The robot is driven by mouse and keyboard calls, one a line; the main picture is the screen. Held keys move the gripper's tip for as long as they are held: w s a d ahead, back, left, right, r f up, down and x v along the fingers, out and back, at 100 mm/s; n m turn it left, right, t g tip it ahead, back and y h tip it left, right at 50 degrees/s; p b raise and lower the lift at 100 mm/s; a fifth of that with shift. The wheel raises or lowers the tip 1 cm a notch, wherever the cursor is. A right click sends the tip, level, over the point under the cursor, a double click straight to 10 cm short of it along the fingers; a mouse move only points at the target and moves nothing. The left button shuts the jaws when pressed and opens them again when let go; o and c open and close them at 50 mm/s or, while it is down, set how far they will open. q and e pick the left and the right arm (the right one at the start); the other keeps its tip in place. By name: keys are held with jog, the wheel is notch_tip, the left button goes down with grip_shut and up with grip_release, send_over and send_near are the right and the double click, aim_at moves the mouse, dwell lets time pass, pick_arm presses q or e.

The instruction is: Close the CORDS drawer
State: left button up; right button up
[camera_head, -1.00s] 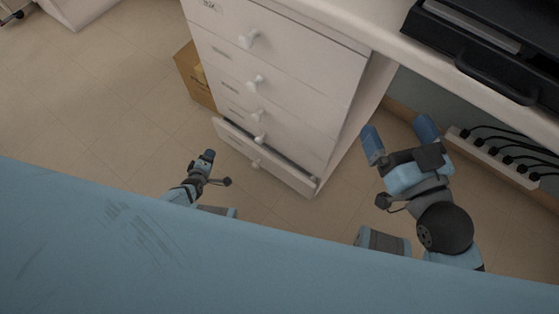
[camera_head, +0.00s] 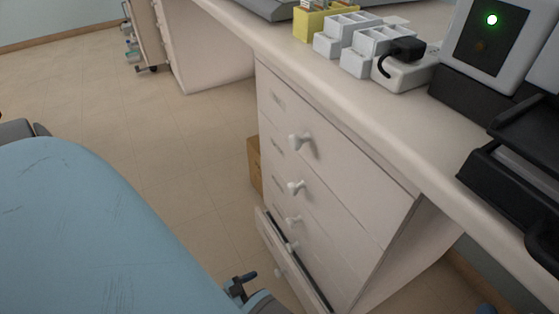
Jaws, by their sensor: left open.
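The white drawer cabinet (camera_head: 345,160) stands under the counter, with several drawers and white knobs. I cannot read the labels, so CORDS is not legible. My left gripper (camera_head: 243,283) is at the bottom edge, just left of the jutting drawer front, open with nothing seen in it. It looks apart from the drawer. Of my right gripper (camera_head: 487,309), only a blue tip shows at the bottom right.
The counter (camera_head: 400,135) overhangs the cabinet and carries white racks (camera_head: 348,32), a yellow holder (camera_head: 322,20), a device with a green light (camera_head: 492,42) and a black tray (camera_head: 505,180). A cardboard box (camera_head: 254,162) stands behind the cabinet. The floor (camera_head: 190,170) to the left is clear.

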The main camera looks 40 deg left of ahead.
aim_at(278, 273)
pick_arm(q)
jog(key=shift+b+x, duration=0.9)
jog(key=shift+x, duration=3.3)
pick_arm(e)
jog(key=shift+w+d+r+n+t, duration=0.1)
jog(key=shift+w+d+n+t, duration=0.25)
jog(key=shift+n, duration=0.45)
